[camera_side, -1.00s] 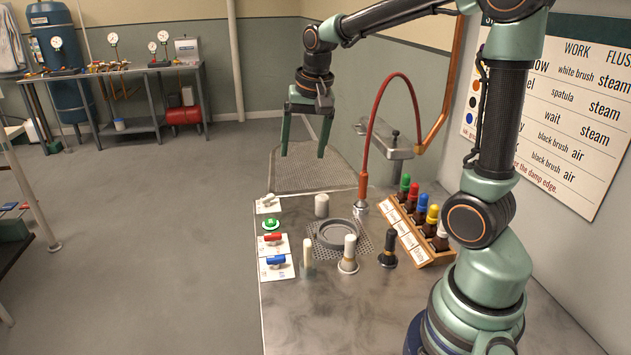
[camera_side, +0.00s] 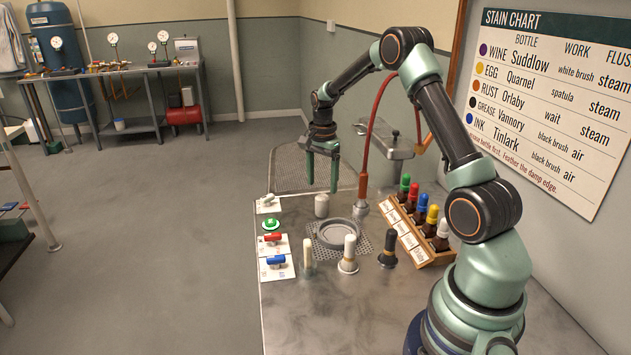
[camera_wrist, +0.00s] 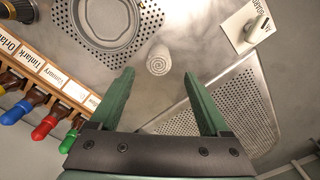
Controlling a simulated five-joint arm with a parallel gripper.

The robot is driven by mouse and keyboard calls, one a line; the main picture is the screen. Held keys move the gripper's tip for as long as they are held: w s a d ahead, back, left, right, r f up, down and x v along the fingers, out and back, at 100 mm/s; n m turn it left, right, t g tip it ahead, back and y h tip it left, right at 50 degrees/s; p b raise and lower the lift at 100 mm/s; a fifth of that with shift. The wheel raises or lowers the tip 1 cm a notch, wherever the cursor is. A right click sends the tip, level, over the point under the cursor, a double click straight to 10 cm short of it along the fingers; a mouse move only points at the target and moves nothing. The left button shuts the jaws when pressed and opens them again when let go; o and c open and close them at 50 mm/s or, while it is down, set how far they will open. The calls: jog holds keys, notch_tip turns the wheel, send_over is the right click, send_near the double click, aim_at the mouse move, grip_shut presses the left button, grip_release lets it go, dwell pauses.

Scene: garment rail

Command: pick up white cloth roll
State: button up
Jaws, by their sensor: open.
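The white cloth roll (camera_side: 321,205) stands upright on the metal table, behind the round grey ring. In the wrist view the roll (camera_wrist: 158,60) shows end-on as a pale round with a spiral top, ahead of the fingertips and about midway between them. My gripper (camera_side: 321,190) has its green fingers pointing down, above and close behind the roll in the side view. In the wrist view my gripper (camera_wrist: 160,72) is open, with nothing between its fingers. It appears apart from the roll.
A round ring (camera_side: 338,233) on a perforated plate lies in front of the roll. A red hose (camera_side: 363,165) rises close on the right. A wooden rack (camera_side: 420,228) holds several capped bottles. Brushes (camera_side: 348,253) stand at the front. A labelled switch (camera_side: 268,203) is to the left.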

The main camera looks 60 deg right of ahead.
aim_at(322, 197)
notch_tip(322, 197, down, 8)
jog(key=shift+s+a+r, duration=0.1)
jog(key=shift+s+r, duration=0.05)
jog(key=shift+r, duration=0.1)
grip_shut()
dwell(0.3)
